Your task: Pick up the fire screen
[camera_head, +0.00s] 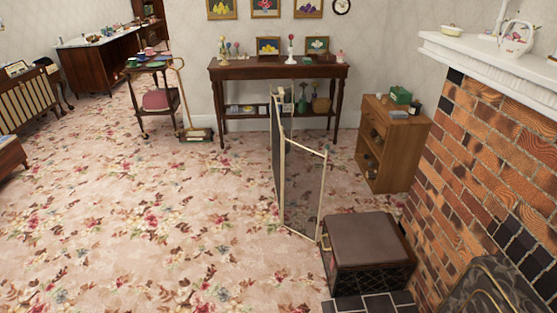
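The fire screen (303,188) stands upright on the floral carpet near the middle of the head view. It has cream-coloured frame edges and dark see-through mesh panels. Its panels are folded at an angle to each other. Its lower right corner is close to a brown-topped box stool; I cannot tell if they touch. Neither of my grippers shows in this view.
The box stool (366,241) stands between the screen and the brick fireplace (480,150). A small wooden cabinet (400,150) is behind it. A console table (280,72) stands at the back wall, a trolley (150,75) further left. Open carpet (140,220) lies left of the screen.

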